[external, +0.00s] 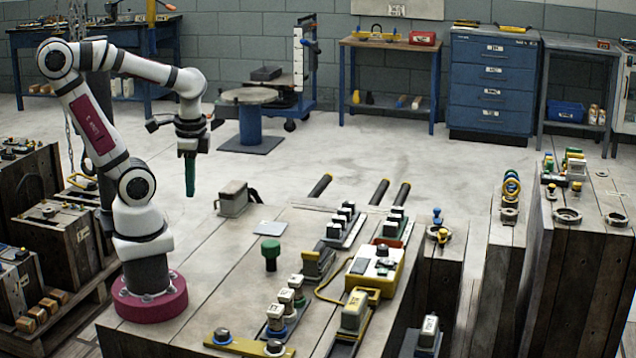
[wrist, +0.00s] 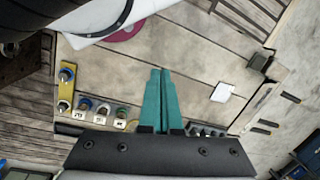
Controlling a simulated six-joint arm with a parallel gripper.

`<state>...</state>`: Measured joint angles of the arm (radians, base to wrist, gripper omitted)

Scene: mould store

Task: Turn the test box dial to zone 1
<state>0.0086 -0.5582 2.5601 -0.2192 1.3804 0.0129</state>
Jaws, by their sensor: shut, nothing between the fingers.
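The test box appears to be the yellow box with a pale top (external: 373,270) on the right part of the wooden bench in the external view. A small dark knob (external: 382,250), likely its dial, stands on its top; the zone marks are too small to read. My gripper (external: 190,193) is shut and empty, its green fingers pointing down, high above the bench's far left side and well away from the box. In the wrist view the closed fingers (wrist: 160,71) point over the bench; I cannot make out the test box there.
Labelled blocks (external: 286,299), a yellow bar (external: 248,345) and racks of connectors (external: 345,222) surround the box. A pale flat plate (external: 269,228) lies farther back. The bench's left middle is clear.

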